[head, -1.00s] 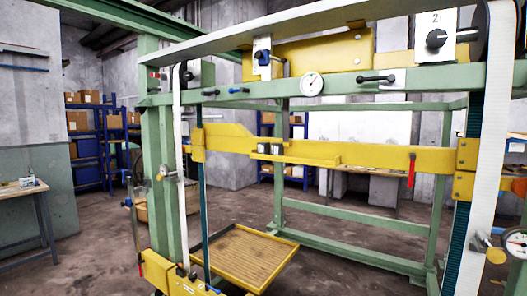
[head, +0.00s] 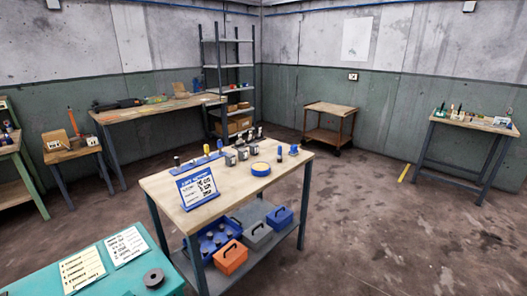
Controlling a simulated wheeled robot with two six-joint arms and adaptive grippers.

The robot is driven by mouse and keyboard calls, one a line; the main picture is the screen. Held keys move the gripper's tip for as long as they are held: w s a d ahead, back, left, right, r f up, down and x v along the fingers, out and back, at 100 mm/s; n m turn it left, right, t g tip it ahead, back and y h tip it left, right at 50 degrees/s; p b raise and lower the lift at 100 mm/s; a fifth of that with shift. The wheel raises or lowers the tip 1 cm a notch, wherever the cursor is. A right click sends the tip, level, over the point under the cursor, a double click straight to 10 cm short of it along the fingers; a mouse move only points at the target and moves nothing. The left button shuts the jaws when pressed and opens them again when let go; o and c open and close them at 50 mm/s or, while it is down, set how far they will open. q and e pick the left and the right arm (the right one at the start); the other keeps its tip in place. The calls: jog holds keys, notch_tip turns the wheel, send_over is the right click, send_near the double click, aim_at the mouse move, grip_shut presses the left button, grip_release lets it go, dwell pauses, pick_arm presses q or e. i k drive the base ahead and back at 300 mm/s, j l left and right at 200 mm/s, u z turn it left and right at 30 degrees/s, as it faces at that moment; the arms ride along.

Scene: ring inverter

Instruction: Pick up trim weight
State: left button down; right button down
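Neither of my grippers is in view. A wooden-topped workbench (head: 225,178) stands in the middle of the head view. Several small grey blocks (head: 243,153) sit on its top; they may be trim weights, but I cannot tell for sure. A dark round disc with a centre hole (head: 154,278) lies on the teal surface at the lower left; I cannot tell whether it is a weight.
The bench also holds a blue-framed sign (head: 197,187) and a yellow-topped round item (head: 261,169). Blue, grey and orange boxes (head: 230,257) stand on its lower shelf. A teal table (head: 100,262) is at front left.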

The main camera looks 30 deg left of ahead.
aim_at(254, 148)
jog(key=i+u, duration=0.15)
jog(key=u, duration=0.3)
jog(key=i+u, duration=0.2)
jog(key=u, duration=0.25)
jog(key=i+u, duration=0.15)
jog(key=u, duration=0.3)
jog(key=i+l+u, duration=0.1)
jog(key=u, duration=0.4)
